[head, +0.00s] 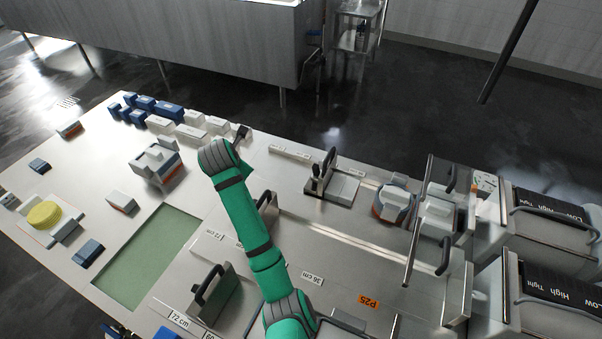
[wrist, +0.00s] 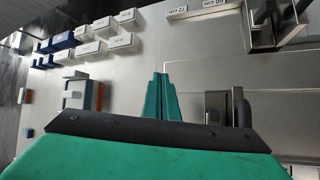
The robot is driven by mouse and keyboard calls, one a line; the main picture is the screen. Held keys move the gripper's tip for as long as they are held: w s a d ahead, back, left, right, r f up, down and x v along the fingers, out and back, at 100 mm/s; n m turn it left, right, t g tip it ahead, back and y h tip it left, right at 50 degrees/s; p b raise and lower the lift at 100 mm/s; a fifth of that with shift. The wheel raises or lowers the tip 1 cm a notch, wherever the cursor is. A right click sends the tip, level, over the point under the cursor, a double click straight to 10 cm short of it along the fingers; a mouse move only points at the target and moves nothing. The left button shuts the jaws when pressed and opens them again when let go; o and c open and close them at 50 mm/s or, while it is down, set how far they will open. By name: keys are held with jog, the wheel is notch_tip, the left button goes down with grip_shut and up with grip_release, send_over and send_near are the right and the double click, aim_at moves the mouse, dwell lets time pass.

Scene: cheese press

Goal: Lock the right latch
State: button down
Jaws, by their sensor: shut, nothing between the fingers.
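My gripper (head: 241,133) is at the end of the green arm, over the back middle of the table. In the wrist view its green fingers (wrist: 162,97) are together and empty. They point over bare table and touch nothing visible. My gripper is well to the left of the press units.
A metal bracket with a black handle (head: 322,172) stands right of my gripper; it also shows in the wrist view (wrist: 265,22). Another handled block (head: 208,285) stands at the front. White blocks (head: 178,134) and blue blocks (head: 168,111) line the back left. A green panel (head: 147,257) is bare.

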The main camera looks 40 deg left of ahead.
aim_at(316, 170)
jog(key=w+d+f+h, duration=0.2)
jog(key=w+d, duration=0.3)
jog(key=d, duration=0.3)
jog(key=w+d+f+h, duration=0.2)
jog(key=w+d+h, duration=0.1)
jog(key=w+d, duration=0.2)
jog(key=d, duration=0.2)
jog(key=shift+d, duration=0.4)
jog(key=shift+w+f, duration=0.15)
jog(key=shift+w, duration=0.05)
jog(key=x, duration=0.8)
jog(key=shift+w+a+f, duration=0.1)
jog(key=shift+a+f, duration=0.2)
jog(key=shift+f, duration=0.1)
jog(key=w, duration=0.3)
jog(key=shift+w+r, duration=0.25)
jog(key=shift+w, duration=0.45)
